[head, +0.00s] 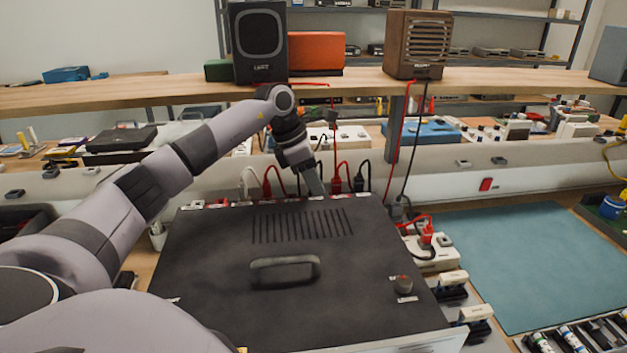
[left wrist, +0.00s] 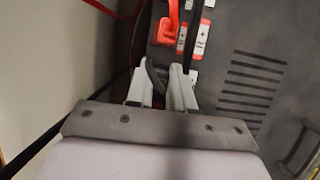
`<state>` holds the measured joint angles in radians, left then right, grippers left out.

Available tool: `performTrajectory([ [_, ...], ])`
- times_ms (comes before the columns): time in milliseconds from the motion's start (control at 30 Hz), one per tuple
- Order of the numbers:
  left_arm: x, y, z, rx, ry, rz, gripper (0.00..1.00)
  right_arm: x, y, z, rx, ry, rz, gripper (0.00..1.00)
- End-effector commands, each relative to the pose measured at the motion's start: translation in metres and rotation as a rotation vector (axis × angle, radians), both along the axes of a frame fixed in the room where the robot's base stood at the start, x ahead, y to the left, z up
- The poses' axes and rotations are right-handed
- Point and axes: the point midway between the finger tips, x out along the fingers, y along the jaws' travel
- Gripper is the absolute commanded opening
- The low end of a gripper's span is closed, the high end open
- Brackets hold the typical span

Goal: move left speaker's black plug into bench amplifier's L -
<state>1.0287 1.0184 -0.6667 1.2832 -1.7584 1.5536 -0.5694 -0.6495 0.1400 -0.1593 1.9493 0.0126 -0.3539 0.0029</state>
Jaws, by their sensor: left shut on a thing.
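The black amplifier (head: 280,235) lies on the bench, its row of plugs and labels along the far edge. My left gripper (head: 317,188) reaches down at that edge, among the plugs. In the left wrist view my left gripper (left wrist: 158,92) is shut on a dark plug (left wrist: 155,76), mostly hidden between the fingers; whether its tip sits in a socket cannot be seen. A red plug (left wrist: 167,32) with a red-and-white label is just beyond the fingers, and a black cable (left wrist: 193,35) runs beside it. A black speaker (head: 258,42) stands on the shelf. My right gripper is out of view.
Red plugs (head: 336,182) and a black plug (head: 364,180) stand close to the right of my gripper, with cables looping up. A brown speaker (head: 416,45) stands on the shelf (head: 345,85) above. A blue mat (head: 530,260) lies to the right, largely clear.

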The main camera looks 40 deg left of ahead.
Motion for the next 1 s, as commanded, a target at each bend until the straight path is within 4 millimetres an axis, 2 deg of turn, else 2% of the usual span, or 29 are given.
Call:
performTrajectory([
  [933,0.0001,0.0001,-0.0013,0.0,0.0,0.0,0.0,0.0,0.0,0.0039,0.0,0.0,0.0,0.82],
  [967,0.0001,0.0001,-0.0013,0.0,0.0,0.0,0.28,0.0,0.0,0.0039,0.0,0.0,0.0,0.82],
  [1000,0.0001,0.0001,-0.0013,0.0,0.0,0.0,0.41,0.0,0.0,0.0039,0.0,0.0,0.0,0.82],
])
